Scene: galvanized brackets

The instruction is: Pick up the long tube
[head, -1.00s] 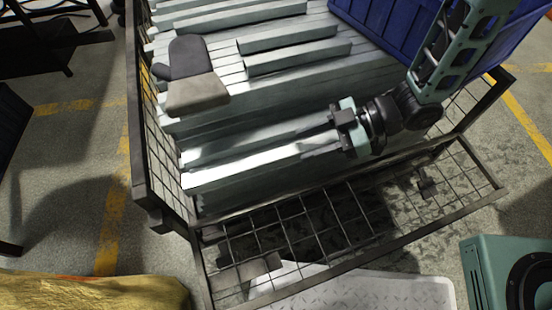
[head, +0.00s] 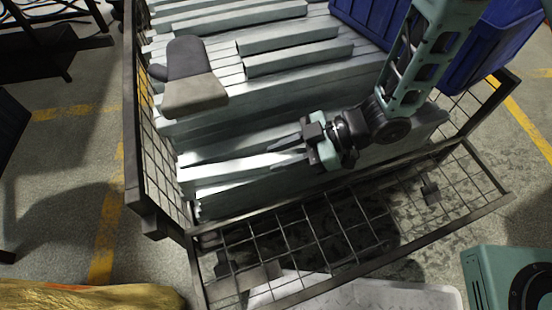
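Long pale galvanized tubes lie stacked side by side in a wire-mesh cage (head: 133,195). The bright front long tube (head: 225,172) lies along the cage's near side, and my gripper hides part of it. Which of the several tubes the task means, I cannot tell for sure. My gripper (head: 275,156) is low over the front tubes, pointing left along them.
A dark grey and beige padded item (head: 195,82) lies on the tubes at left. A blue crate (head: 490,60) stands at the right behind my arm. The cage's near mesh panel (head: 330,235) is folded down. A green machine (head: 505,280) stands at lower right.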

